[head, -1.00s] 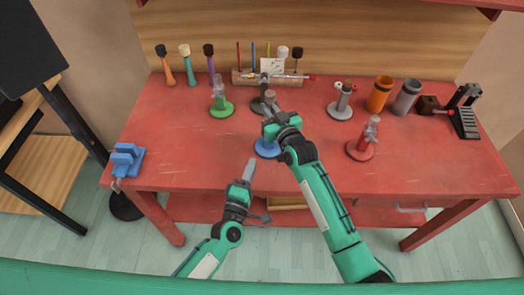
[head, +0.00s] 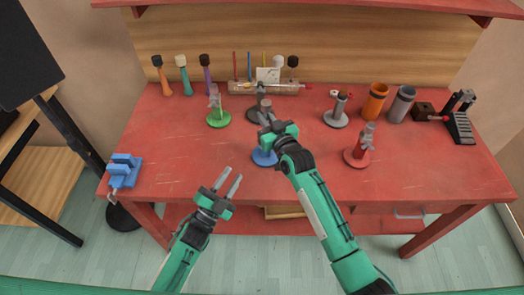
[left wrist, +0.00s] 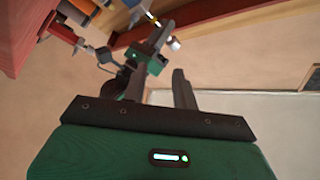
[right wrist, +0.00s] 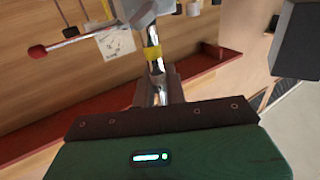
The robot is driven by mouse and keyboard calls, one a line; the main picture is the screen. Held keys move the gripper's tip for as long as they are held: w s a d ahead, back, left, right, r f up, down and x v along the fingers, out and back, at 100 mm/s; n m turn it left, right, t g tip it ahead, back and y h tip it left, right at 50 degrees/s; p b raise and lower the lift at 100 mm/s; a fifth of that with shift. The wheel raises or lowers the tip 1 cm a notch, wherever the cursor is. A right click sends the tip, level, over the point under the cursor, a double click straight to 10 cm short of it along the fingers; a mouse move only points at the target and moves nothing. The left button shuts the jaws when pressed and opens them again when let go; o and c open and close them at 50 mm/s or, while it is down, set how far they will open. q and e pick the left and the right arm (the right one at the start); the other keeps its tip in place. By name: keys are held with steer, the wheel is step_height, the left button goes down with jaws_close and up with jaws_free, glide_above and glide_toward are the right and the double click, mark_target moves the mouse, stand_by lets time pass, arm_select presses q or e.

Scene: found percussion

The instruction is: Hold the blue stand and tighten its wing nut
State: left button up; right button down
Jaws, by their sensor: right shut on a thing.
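The blue stand (head: 264,158) stands near the table's front edge; its blue round base shows, but its upper part is mostly behind my right gripper. My right gripper (head: 268,127) is shut on the stand's upper part. I cannot make out the wing nut for certain.
A green-based stand (head: 219,119), a grey one (head: 336,119) and a red one (head: 357,158) stand around. A blue vise (head: 124,171) is at the left edge. Orange (head: 375,101) and grey (head: 400,104) cups are at the right. The front left tabletop is clear.

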arm_select(q)
steer(key=w+d+m+g+h, duration=0.1)
steer(key=w+d+m, duration=0.5)
steer(key=w+d, duration=0.3)
steer(key=shift+w+f+g, duration=0.4)
steer(key=shift+w+f, duration=0.05)
steer(key=shift+w, duration=0.65)
jaws_close()
